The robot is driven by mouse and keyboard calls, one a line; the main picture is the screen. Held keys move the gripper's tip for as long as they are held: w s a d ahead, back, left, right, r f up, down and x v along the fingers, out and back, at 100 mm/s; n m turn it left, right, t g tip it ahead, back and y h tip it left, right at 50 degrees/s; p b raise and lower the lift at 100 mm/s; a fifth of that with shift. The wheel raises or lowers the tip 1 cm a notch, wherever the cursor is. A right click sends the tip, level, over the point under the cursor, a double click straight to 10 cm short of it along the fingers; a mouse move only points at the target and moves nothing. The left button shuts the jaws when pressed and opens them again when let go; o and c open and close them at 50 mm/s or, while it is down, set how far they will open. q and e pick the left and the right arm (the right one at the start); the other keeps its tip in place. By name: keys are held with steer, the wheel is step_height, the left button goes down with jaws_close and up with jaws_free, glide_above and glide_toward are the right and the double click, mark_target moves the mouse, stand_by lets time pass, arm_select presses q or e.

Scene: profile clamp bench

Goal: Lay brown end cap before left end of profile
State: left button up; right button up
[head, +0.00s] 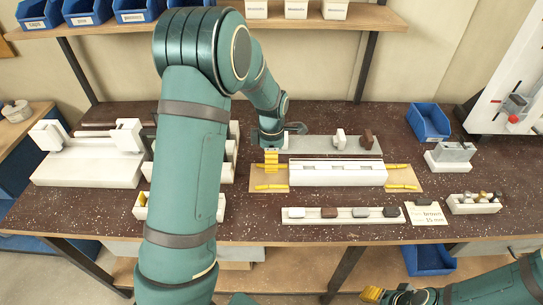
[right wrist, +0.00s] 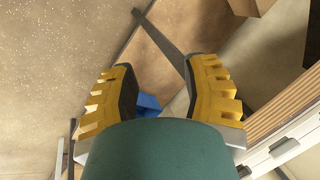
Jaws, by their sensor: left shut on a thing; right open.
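My left gripper (head: 271,160) points down at the left end of the white profile block (head: 337,174), its yellow fingers close together. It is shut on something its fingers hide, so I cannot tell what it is. The profile lies along a wooden board (head: 278,176) with yellow clamps at both ends. A brown cap (head: 329,212) sits in a white tray (head: 311,217) in front, between a white cap (head: 295,213) and a grey cap (head: 360,212). My right gripper (right wrist: 162,78) is open and empty, low at the front right in the head view (head: 385,296).
A sign (head: 427,215) reading brown, 55 mm stands right of the tray. Behind the profile, a grey plate (head: 310,143) carries a white block (head: 340,139) and a brown block (head: 367,139). A blue bin (head: 428,122) stands back right. White fixtures (head: 90,165) stand left.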

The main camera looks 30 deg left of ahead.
mark_target(272, 178)
arm_select(q)
steer(key=shift+f+b, duration=1.9)
steer(key=shift+f, duration=0.25)
steer(key=shift+f+b, duration=0.45)
steer(key=shift+f, duration=0.5)
steer(key=shift+p, duration=0.5)
steer(key=shift+f, duration=0.2)
steer(key=o, duration=1)
